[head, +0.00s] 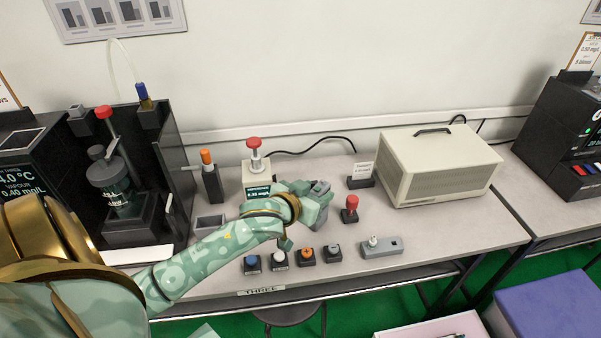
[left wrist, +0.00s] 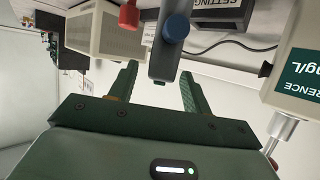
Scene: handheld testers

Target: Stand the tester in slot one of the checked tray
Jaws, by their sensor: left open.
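A grey handheld tester (head: 321,187) stands at the middle of the bench, partly hidden by my left gripper. In the left wrist view the grey body (left wrist: 160,66) with a round blue part (left wrist: 176,27) shows between the fingers. My left gripper (head: 317,203) is open around it, and in the left wrist view the fingers (left wrist: 158,77) have gaps on both sides of the grey body. I cannot tell whether either finger touches it. I cannot make out a checked tray or its slots. My right gripper is not in view.
A reference box with a red-topped post (head: 254,165) stands behind my arm. A red-knobbed piece (head: 350,210), a card holder (head: 361,180) and a beige case (head: 438,165) stand to the right. Several small knobs (head: 306,256) and a flat grey piece (head: 382,247) line the front edge.

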